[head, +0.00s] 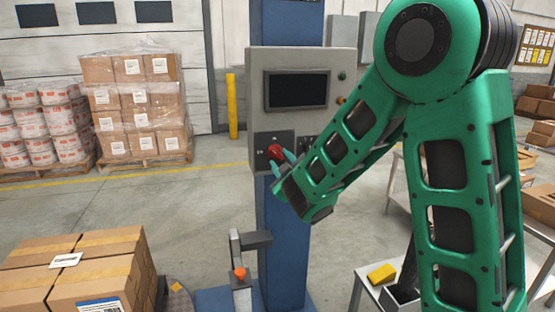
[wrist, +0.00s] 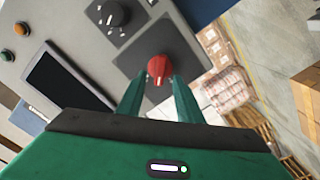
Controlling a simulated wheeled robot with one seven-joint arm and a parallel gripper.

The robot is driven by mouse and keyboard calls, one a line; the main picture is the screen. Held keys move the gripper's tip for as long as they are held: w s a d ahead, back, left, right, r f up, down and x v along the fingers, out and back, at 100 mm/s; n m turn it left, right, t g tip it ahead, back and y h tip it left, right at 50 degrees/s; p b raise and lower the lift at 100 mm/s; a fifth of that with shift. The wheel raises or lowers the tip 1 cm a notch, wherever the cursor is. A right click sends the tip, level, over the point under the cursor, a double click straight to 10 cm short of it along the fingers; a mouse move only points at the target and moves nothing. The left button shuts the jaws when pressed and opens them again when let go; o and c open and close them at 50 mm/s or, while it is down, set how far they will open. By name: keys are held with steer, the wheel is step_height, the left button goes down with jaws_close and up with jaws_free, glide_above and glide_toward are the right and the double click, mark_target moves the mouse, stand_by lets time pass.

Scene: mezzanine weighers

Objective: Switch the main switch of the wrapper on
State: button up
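The wrapper is a blue column (head: 283,225) with a grey control box (head: 335,62) that has a dark screen. The red main switch (head: 274,152) is a rotary knob on a dark square plate at the lower left of the box. It shows in the wrist view (wrist: 159,68) just ahead of my fingers. My gripper (head: 282,161) is at the knob. In the wrist view my gripper (wrist: 159,80) is open, with one green fingertip on each side of the knob's near end. I cannot tell whether they touch it. The switch's position marks are too small to read.
A black rotary knob (wrist: 115,14) sits beside the red one on the box. Green and orange buttons (wrist: 14,42) are farther along. Stacked cartons (head: 22,278) stand at the front left. A small table (head: 365,284) with a yellow item is at the lower right.

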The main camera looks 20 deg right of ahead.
mark_target(277, 154)
steer(key=shift+w, duration=1.8)
steer(key=shift+c, duration=0.6)
jaws_close()
steer(key=m, duration=0.4)
steer(key=shift+m, duration=0.3)
steer(key=shift+d+m, duration=0.1)
steer(key=shift+m, duration=1.8)
